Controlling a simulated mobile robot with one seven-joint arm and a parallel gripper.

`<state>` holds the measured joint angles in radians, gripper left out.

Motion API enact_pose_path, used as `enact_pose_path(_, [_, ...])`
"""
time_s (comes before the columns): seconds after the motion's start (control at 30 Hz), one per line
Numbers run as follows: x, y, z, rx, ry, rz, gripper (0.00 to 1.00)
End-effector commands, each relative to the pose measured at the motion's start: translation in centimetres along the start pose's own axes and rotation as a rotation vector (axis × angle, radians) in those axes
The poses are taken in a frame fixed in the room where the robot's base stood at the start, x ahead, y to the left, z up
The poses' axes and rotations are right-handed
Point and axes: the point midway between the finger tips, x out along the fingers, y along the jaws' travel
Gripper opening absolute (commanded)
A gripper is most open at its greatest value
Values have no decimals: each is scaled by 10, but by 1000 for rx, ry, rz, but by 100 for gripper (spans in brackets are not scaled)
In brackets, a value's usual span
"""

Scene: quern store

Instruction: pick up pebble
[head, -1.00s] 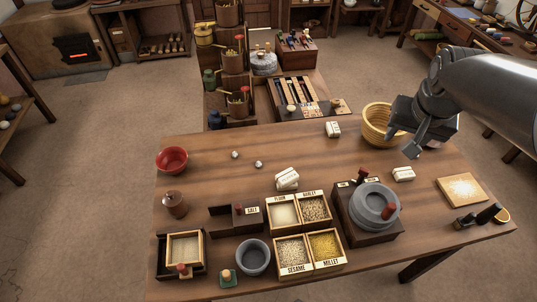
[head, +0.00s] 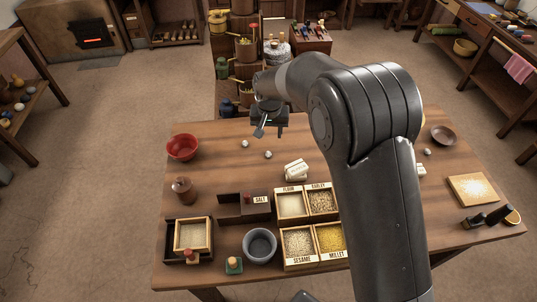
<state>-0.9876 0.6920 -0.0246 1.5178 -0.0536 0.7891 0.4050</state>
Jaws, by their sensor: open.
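Two small pale pebbles lie on the wooden table, one further left (head: 245,143) and one a little nearer and to its right (head: 268,155). A third small pale object (head: 427,152), which looks like another pebble, lies at the right of the table by a dark bowl. My gripper (head: 270,131) is open, with its fingers pointing down over the back part of the table, just beyond the two left pebbles in the picture. It appears empty and apart from both pebbles. Its exact height above the table is hard to tell.
A red bowl (head: 182,147) and a brown jar (head: 183,189) stand at the left. Labelled grain boxes (head: 299,243), a grey bowl (head: 260,246) and white packets (head: 295,170) stand nearer. The dark bowl (head: 443,135) is at right. My arm hides much of the table's right half.

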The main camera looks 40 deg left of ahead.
Motion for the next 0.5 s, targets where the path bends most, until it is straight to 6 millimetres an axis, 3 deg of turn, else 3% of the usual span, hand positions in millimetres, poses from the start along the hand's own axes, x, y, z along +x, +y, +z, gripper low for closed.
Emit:
enact_pose_path(0.13, [12,-9,1,-8,-4,1,46])
enact_pose_path(0.5, [62,-9,2,-8,-5,1,46])
